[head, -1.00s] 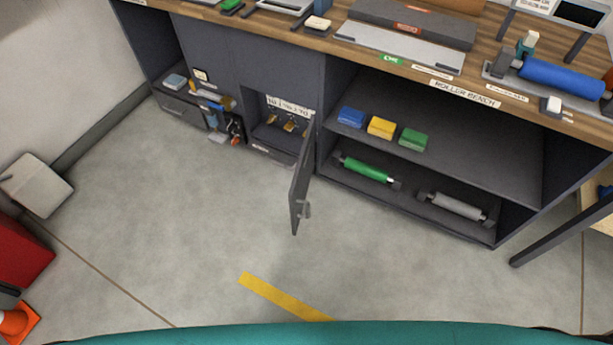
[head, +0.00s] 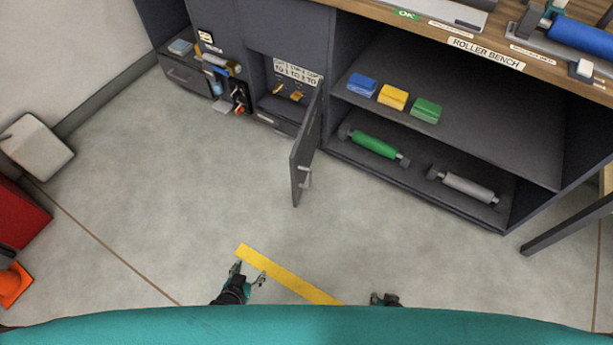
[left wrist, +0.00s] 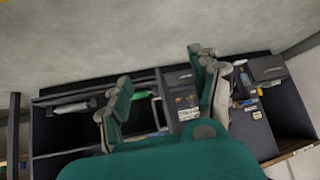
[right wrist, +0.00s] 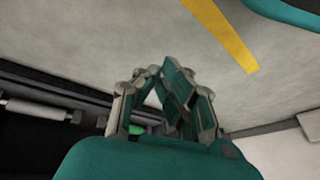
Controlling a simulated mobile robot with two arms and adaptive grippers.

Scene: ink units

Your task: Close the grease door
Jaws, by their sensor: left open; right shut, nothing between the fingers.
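The grease door (head: 307,145) is a grey cabinet door with a light handle (head: 306,177) on its face near the free end. It stands swung out from a small compartment (head: 283,103) that holds brass-coloured items under a label strip. My left gripper (head: 246,275) is open and empty above the floor, well short of the door; its spread fingers also show in the left wrist view (left wrist: 150,85). My right gripper (head: 386,298) is low in the head view, partly hidden by my teal body. In the right wrist view (right wrist: 161,68) its fingertips meet with nothing between them.
An open shelf right of the door holds blue (head: 362,84), yellow (head: 393,97) and green (head: 426,110) blocks, with green (head: 374,144) and grey (head: 468,186) rollers below. An open bay with tools (head: 222,90) lies left. The floor before the door is clear.

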